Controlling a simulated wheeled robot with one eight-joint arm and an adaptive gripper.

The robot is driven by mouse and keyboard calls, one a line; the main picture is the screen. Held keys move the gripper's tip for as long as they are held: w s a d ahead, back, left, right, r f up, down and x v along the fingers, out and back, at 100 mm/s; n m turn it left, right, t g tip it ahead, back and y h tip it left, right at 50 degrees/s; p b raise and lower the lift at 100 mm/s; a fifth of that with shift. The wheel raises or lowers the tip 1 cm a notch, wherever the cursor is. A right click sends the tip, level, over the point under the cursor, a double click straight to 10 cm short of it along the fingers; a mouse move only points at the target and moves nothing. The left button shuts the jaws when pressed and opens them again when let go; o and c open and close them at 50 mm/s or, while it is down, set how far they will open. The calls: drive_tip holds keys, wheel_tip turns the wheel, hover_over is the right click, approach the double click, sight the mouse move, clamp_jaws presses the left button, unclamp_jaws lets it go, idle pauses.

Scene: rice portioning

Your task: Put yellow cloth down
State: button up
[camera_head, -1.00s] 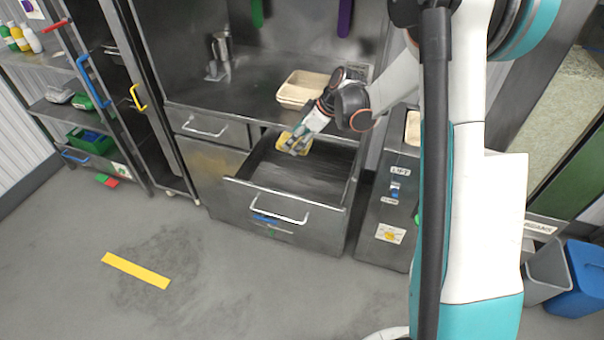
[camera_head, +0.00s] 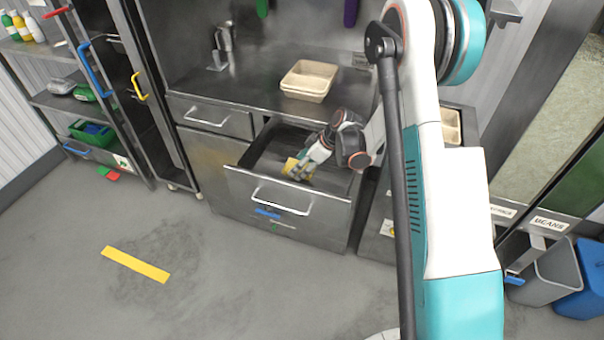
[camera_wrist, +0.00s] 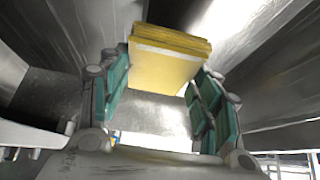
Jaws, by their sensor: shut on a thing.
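The yellow cloth (camera_wrist: 165,62) is a folded block between the two teal finger pads in the wrist view. It also shows in the head view as a small yellow patch (camera_head: 290,166) at my gripper's fingertips. My gripper (camera_head: 297,171) is shut on the cloth and points down into the open drawer (camera_head: 262,160). The drawer is metal, deep and pulled out under the counter. In the wrist view, metal walls surround the cloth. I cannot tell whether the cloth touches the drawer floor.
A stack of beige trays (camera_head: 308,80) stands on the metal counter (camera_head: 255,85) above the drawer. A shut drawer (camera_head: 212,118) is to the left. Grey (camera_head: 550,275) and blue (camera_head: 585,280) bins stand at right. The floor in front is clear.

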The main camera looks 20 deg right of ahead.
drive_tip(key=shift+f+b, duration=0.4)
drive_tip(key=shift+f, duration=1.35)
drive_tip(key=shift+f, duration=0.15)
drive_tip(key=o, duration=1)
drive_tip(key=shift+c, duration=0.2)
drive_tip(key=shift+r, duration=0.25)
drive_tip(key=p+v, duration=0.3)
drive_tip(key=v, duration=0.9)
drive_tip(key=shift+f, duration=0.1)
